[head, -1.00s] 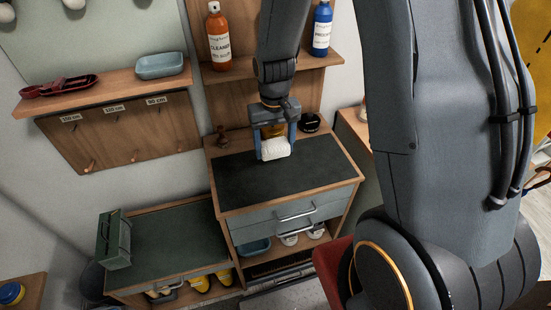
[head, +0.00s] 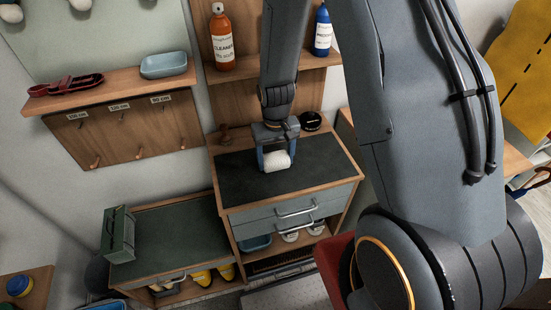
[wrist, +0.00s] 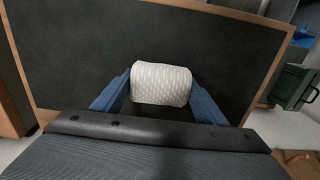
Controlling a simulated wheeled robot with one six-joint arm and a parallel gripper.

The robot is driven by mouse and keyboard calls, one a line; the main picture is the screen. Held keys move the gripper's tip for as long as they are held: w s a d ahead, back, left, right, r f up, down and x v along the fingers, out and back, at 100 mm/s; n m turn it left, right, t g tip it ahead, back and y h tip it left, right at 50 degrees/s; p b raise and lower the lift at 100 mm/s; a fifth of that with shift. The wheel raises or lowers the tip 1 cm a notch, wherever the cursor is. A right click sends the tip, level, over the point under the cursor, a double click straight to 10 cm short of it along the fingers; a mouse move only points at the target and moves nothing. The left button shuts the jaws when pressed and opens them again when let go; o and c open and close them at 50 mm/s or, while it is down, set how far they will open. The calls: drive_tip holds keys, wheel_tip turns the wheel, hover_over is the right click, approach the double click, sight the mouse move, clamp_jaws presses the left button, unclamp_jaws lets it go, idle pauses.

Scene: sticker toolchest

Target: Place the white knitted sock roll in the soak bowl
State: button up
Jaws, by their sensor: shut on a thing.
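The white knitted sock roll (head: 278,167) is between the blue fingers of my gripper (head: 275,157), which is shut on it, over the dark-topped drawer cabinet (head: 240,182). In the wrist view the roll (wrist: 160,83) lies crosswise between both fingertips. I cannot tell whether it touches the dark top. Two containers could be the soak bowl: a pale blue dish (head: 164,65) on the upper left wall shelf, and a blue bowl (head: 256,243) in the open shelf below the drawers, partly hidden by the cabinet. I cannot tell which is the soak bowl.
A red tray (head: 66,85) sits left of the pale dish. An orange cleaner bottle (head: 221,38) and a blue bottle (head: 322,30) stand on the back shelf. A round black object (head: 311,122) lies behind the gripper. A green box (head: 117,234) stands on the lower left cabinet.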

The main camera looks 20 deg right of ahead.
drive_tip(key=shift+f, duration=0.2)
drive_tip(key=o, duration=1.1)
drive_tip(key=shift+c, duration=0.2)
drive_tip(key=shift+r, duration=0.1)
